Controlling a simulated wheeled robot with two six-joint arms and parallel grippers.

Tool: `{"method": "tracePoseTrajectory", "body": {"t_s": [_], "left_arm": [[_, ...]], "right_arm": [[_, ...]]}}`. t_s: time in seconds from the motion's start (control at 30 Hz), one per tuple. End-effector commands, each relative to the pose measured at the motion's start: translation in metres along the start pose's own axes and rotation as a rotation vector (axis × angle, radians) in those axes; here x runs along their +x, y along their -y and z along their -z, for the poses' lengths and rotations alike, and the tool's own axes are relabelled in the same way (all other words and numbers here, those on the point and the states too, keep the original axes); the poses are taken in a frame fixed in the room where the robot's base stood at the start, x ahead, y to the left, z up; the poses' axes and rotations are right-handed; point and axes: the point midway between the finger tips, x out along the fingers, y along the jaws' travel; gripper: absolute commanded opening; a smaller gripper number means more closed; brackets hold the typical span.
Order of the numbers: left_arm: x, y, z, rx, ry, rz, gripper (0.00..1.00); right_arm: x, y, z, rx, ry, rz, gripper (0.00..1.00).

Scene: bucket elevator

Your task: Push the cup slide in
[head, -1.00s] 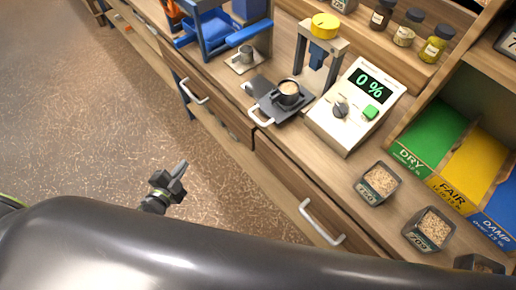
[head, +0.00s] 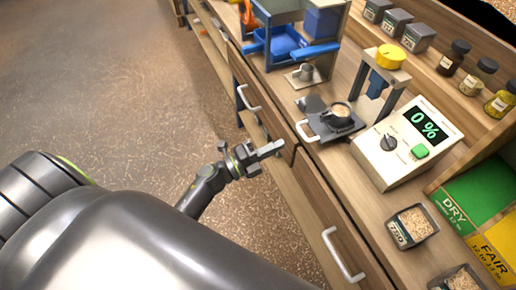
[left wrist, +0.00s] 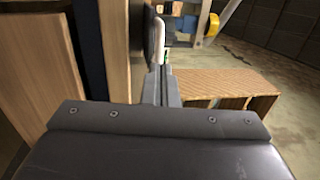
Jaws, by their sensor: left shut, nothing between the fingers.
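The cup slide (head: 318,126) is a dark plate on the bench, with a white handle (head: 307,131) toward the bench's front edge. A dark cup (head: 337,119) filled with grain sits on it. The slide lies in front of the grey press frame with a yellow knob (head: 392,56). My left gripper (head: 276,149) is shut and empty, in front of the drawer fronts, apart from the handle and to its lower left. Its shut fingers also show in the left wrist view (left wrist: 161,72). My right gripper is not in view.
A white meter (head: 404,148) reading 0 % stands right of the slide. A blue hopper stand (head: 285,42) is at the back left. Drawer handles (head: 343,256) stick out from the bench front. A grain box (head: 411,226) stands nearer. The floor at left is clear.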

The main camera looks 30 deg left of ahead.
Motion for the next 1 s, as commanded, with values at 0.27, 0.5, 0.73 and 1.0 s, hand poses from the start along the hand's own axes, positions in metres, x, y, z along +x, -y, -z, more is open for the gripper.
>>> {"method": "tracePoseTrajectory", "body": {"t_s": [0.27,0.5,0.73,1.0], "left_arm": [[0.042,0.001,0.0,-0.002,-0.001,0.001,0.0],[0.05,0.0,0.0,-0.001,0.0,-0.001,0.0],[0.05,-0.001,0.0,-0.001,0.0,-0.001,0.0],[0.09,-0.007,0.001,-0.002,0.0,0.004,0.0]], "right_arm": [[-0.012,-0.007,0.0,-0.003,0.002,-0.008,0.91],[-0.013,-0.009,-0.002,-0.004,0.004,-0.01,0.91],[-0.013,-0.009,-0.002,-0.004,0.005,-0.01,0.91],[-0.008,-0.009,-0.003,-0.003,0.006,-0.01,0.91]]}}
